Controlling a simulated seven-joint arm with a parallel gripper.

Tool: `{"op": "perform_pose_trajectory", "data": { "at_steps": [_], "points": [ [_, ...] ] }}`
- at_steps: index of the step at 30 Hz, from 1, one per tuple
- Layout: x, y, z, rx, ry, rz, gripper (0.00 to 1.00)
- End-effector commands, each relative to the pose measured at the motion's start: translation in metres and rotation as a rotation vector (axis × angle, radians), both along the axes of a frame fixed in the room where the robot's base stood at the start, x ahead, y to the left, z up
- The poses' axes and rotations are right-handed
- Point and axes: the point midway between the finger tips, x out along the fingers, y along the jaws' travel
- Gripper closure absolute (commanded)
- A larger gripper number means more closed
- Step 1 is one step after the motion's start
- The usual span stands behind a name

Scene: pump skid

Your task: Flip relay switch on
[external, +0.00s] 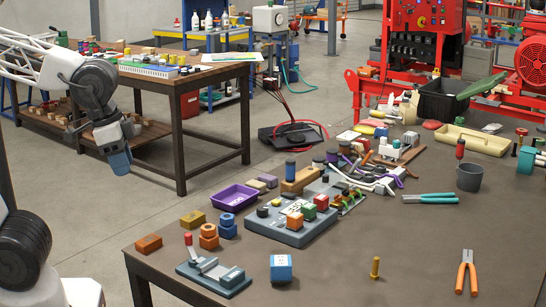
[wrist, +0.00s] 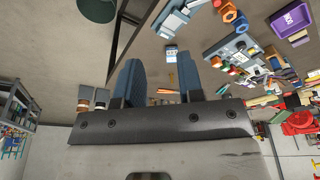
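I cannot tell for certain which item is the relay switch. A grey base with a red-tipped upright lever (external: 190,245) stands at the table's front left; its lever is raised. A grey panel (external: 270,228) with red, green and dark blocks or knobs on it sits behind it to the right; it also shows in the wrist view (wrist: 238,48). My gripper (external: 119,166) hangs to the left of the table, apart from everything. In the wrist view its two blue fingers (wrist: 160,78) are spread with nothing between them.
A blue-white block (external: 281,268), orange and blue nuts (external: 209,237) and a purple tray (external: 232,198) lie near the panel. A brass bolt (external: 375,268) and orange-handled pliers (external: 467,272) lie to the right. Cables and parts crowd the table behind; its front middle is mostly clear.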

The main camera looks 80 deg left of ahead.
Motion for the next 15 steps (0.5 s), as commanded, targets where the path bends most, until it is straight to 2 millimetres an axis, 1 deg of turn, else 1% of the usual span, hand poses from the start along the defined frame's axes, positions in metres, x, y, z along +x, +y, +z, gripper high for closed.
{"op": "perform_pose_trajectory", "data": {
  "at_steps": [1, 6, 11, 15],
  "points": [
    [0.0, 0.0, 0.0, 0.0, 0.0, 0.001, 0.73],
    [0.006, 0.002, 0.001, 0.0, 0.0, 0.009, 0.99],
    [0.019, 0.007, 0.004, 0.0, -0.001, 0.035, 1.0],
    [0.039, 0.014, 0.007, -0.001, -0.002, 0.07, 1.0]
  ]
}}
